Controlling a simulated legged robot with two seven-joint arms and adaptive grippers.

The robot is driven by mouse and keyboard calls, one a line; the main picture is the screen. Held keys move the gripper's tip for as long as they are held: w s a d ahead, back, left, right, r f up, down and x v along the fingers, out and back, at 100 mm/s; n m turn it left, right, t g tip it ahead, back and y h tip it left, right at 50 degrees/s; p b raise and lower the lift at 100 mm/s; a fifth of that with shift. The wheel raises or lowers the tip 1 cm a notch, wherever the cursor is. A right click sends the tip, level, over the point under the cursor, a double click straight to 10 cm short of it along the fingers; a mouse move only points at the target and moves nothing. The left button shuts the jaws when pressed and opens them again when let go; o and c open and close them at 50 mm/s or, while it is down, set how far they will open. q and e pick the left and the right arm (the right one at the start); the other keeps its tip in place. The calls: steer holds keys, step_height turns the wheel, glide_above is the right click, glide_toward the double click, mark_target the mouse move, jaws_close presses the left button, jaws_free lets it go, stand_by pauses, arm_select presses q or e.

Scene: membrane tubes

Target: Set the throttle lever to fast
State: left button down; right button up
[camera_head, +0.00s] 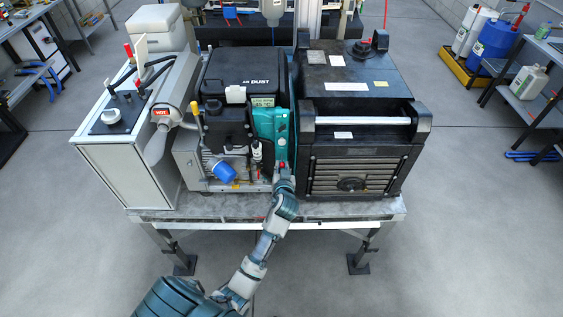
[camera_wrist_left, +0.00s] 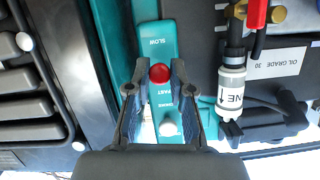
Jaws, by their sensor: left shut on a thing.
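The throttle lever shows as a red knob (camera_wrist_left: 159,73) on a teal panel (camera_wrist_left: 156,22) in the left wrist view. The word SLOW is printed above the knob; a label just below it is too small and partly hidden to read surely. My left gripper (camera_wrist_left: 160,80) is shut on the red knob, one dark finger on each side. In the head view my left gripper (camera_head: 283,174) is at the front of the teal engine panel (camera_head: 268,128), with a bit of red at its tip. The lever's stem is hidden. My right gripper is not in view.
A white knob (camera_wrist_left: 168,128) sits below the red one on the panel. A fuel-line filter (camera_wrist_left: 231,88) is close on the right. A black generator (camera_head: 347,178) stands right of the engine; a grey cabinet (camera_head: 127,160) with a hot-marked muffler stands left, on the same bench (camera_head: 240,211).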

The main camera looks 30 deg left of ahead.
mark_target(282, 159)
arm_select(q)
step_height(282, 159, up, 2)
steer(key=g+p, duration=0.1)
steer(key=p, duration=0.2)
steer(key=g+h+p, duration=0.1)
steer(key=p, duration=0.2)
steer(key=shift+w+r+g+h+p, duration=0.1)
steer(key=shift+r+g+h+p, duration=0.2)
steer(key=shift+p, duration=0.1)
steer(key=shift+w+r+g+h+p, duration=0.15)
steer(key=shift+g+h+p, duration=0.15)
steer(key=shift+g+h, duration=0.35)
steer(key=shift+w+a+r+g+h, duration=0.1)
steer(key=shift+r+g+h, duration=0.25)
steer(key=shift+g, duration=0.4)
steer(key=shift+w+a+r+g+h, duration=0.1)
steer(key=shift+r+g+h, duration=0.2)
steer(key=shift+g, duration=0.4)
steer(key=c, duration=1.1)
jaws_free()
steer(key=shift+o, duration=0.4)
steer(key=shift+w+a+f, duration=0.1)
steer(key=shift+w, duration=0.1)
